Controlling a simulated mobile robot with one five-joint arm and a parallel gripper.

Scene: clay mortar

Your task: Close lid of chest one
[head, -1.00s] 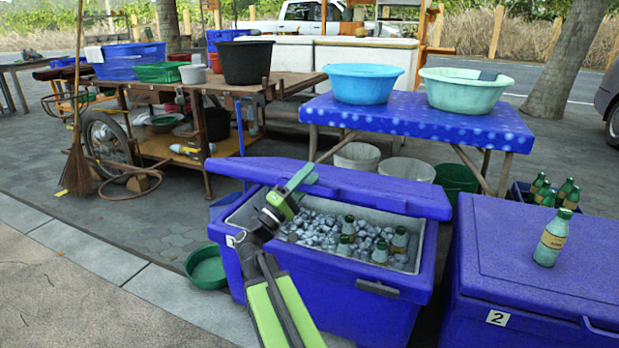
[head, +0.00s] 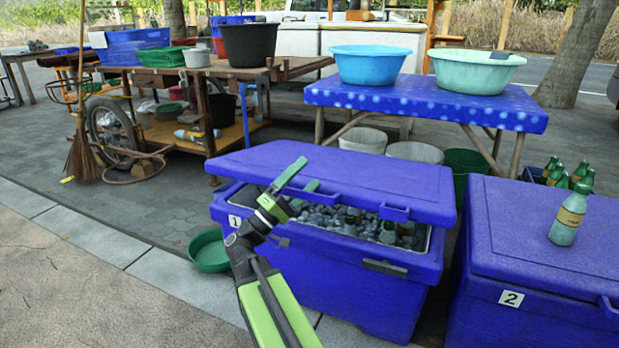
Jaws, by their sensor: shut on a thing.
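Chest one (head: 330,275) is a blue cooler box with a "1" label at its upper left front, in the middle of the head view. Its blue lid (head: 370,180) is partly lowered, with its front edge still above the rim. Ice and several green bottles (head: 388,231) show through the gap. My gripper (head: 304,176) is at the lid's front edge, left of its middle, and is shut on it. One green finger lies over the top of the lid. The other finger is lower and partly hidden.
A second blue chest (head: 540,230), labelled "2", stands shut close on the right with a bottle (head: 571,213) on top. A green basin (head: 208,251) lies on the ground at left. A blue-covered table (head: 425,98) stands behind. Paving at front left is clear.

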